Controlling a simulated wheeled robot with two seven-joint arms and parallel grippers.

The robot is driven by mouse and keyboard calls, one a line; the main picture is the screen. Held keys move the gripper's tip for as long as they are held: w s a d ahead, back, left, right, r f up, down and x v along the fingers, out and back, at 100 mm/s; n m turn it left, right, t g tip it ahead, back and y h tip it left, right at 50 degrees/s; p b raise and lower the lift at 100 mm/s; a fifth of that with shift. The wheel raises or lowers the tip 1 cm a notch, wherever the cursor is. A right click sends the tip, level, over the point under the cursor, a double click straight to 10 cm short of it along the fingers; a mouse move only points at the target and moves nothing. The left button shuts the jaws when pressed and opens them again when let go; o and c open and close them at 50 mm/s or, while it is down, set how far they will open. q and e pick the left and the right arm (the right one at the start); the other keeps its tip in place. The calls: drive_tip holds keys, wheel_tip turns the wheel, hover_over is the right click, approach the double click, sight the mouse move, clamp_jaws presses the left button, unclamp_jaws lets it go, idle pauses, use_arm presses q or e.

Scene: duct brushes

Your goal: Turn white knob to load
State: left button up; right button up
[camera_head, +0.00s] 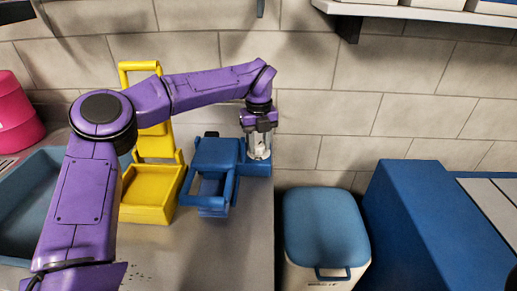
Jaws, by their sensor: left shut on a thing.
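A blue device (213,160) with an open frame front stands on the grey counter, near its right end. A pale, whitish upright part (259,151) rises from the right end of the blue device; it looks like the white knob, though its edges are hard to separate from the fingers. My left gripper (259,140) reaches down onto it from above, shut on it. The fingertips are small and partly hidden here. My right gripper does not show.
A yellow device (150,190) stands just left of the blue one, partly behind my left arm. A blue tray (32,205) and a pink container (15,118) are at left. A blue-lidded bin (325,225) stands right of the counter (240,250). A shelf (425,12) hangs above right.

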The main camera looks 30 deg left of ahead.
sight(259, 144)
use_arm(q)
drive_tip(key=n+b, duration=0.2)
drive_tip(key=n, duration=0.1)
drive_tip(key=shift+f, duration=0.3)
drive_tip(key=shift+r+n+b, duration=0.15)
drive_tip(key=shift+n+b, duration=0.75)
drive_tip(key=shift+n, duration=0.1)
drive_tip(key=o, duration=0.8)
drive_tip(key=shift+r, duration=0.2)
wheel_tip(259, 144, up, 7)
drive_tip(key=shift+r+p, duration=0.1)
drive_tip(key=shift+p, duration=0.3)
